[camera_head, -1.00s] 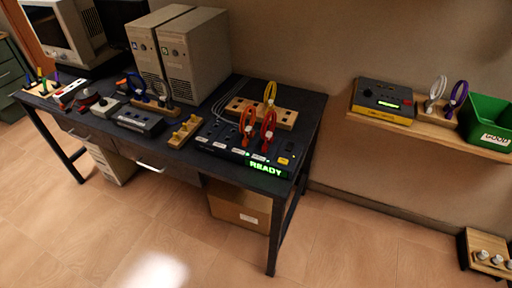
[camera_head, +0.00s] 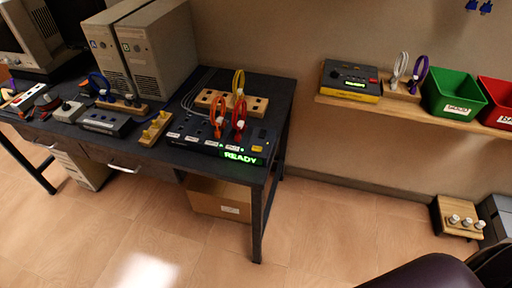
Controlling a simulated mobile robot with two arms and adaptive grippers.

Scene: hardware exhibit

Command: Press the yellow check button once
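A yellow button (camera_head: 257,149) sits on the right end of a black switch panel (camera_head: 186,136) on the dark desk. The panel's front display (camera_head: 242,157) glows green with "READY". An orange cable loop (camera_head: 217,116) and a red cable loop (camera_head: 239,117) stand upright at the panel, left of the yellow button. Any lettering on the button is too small to read. Neither of my grippers is in view.
The dark desk (camera_head: 283,104) carries computer towers (camera_head: 162,52) and several small devices. A wall shelf (camera_head: 400,112) holds a yellow-and-black tester (camera_head: 351,80), a green bin (camera_head: 454,94) and a red bin (camera_head: 497,100). Floor before the desk is clear. A dark rounded shape fills the lower right corner.

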